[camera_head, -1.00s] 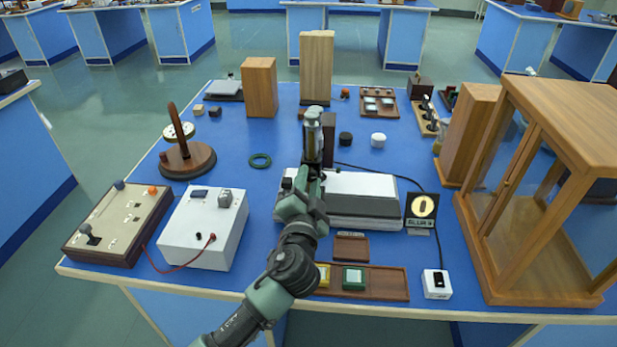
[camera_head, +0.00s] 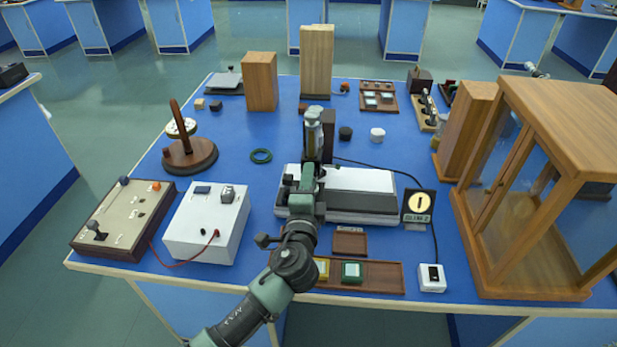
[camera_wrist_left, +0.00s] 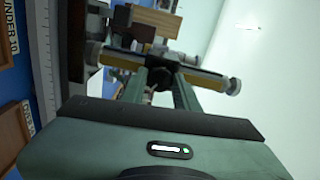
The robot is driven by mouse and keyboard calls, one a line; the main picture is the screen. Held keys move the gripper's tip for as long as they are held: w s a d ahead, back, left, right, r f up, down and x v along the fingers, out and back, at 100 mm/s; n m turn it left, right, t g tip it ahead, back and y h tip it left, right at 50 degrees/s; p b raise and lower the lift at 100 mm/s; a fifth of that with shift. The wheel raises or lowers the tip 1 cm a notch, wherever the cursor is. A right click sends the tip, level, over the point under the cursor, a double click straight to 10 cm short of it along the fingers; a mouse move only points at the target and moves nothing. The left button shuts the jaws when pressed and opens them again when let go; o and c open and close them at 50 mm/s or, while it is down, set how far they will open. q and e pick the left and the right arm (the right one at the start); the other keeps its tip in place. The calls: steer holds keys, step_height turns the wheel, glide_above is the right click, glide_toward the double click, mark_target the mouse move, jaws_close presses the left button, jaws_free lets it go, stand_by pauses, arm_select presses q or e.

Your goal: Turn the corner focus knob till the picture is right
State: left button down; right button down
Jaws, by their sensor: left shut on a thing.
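My left gripper (camera_head: 307,178) is shut at the front left corner of a long instrument with a white top (camera_head: 352,179). In the left wrist view its two fingers (camera_wrist_left: 163,80) close on a small dark knob (camera_wrist_left: 166,70) by a yellow and silver bar with round ends. The arm hides most of the knob in the head view. A small black display (camera_head: 418,206) stands to the right of the instrument. It shows a bright pale-yellow disc with a narrow upright dark mark, and its label seems to read "BLUR 2". My right gripper is not seen.
A wooden tray (camera_head: 385,277) with yellow and green blocks lies in front. A white switch box (camera_head: 431,278) is to its right. A wood-framed glass case (camera_head: 530,285) fills the right side. A white box (camera_head: 207,225) with a red lead stands at left.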

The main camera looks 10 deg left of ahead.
arm_select(q)
steer(key=shift+d, duration=0.1)
stand_by(0.3)
steer(key=c, duration=1.1)
jaws_free()
steer(key=shift+o, duration=0.2)
steer(key=s+b, duration=0.1)
steer(key=s, duration=0.7)
